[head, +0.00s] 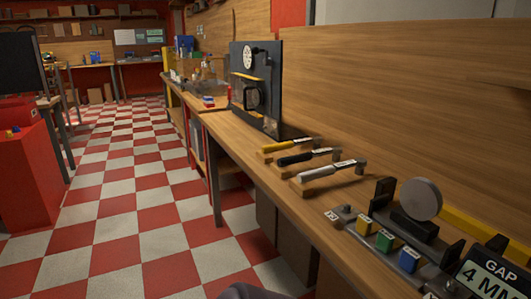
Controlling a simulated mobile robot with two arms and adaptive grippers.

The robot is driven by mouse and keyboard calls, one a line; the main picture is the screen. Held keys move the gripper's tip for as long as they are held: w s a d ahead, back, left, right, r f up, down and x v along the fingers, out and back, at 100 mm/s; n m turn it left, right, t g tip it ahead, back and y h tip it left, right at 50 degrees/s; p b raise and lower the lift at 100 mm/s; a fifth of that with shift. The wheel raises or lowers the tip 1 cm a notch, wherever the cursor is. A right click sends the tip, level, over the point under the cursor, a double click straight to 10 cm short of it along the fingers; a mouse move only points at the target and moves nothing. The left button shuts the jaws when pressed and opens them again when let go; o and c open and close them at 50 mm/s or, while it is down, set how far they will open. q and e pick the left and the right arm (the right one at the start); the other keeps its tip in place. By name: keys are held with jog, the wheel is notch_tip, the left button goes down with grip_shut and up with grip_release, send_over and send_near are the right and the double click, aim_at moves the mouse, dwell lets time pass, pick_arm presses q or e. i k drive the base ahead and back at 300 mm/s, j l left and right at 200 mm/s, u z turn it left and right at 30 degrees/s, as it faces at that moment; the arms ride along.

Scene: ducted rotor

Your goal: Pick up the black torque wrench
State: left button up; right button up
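The black torque wrench (296,159) lies on the wooden workbench (246,143), its dark handle pointing left and its head toward the wall side. It is the middle one of three wrenches. A yellow-handled wrench (281,146) lies just behind it, and a silver-grey wrench (320,172) lies just in front. Small blocks or rests seem to hold the wrenches slightly off the bench. Neither of my grippers shows. Only a dark rounded shape, possibly part of my arm, shows at the bottom edge.
A dark upright panel (268,75) stands on the bench behind the wrenches. Nearer, a grey fixture has a round disc (420,199), coloured blocks (385,241) and a gap display (490,279). The checkered floor (130,220) left of the bench is open; a red cabinet (28,180) stands far left.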

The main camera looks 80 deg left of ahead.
aim_at(336, 150)
jog(key=u, duration=2.3)
jog(key=j+z, duration=0.2)
jog(key=z, duration=0.3)
jog(key=i+j+z, duration=0.1)
jog(key=z, duration=0.35)
jog(key=j+z, duration=0.3)
jog(key=z, duration=0.2)
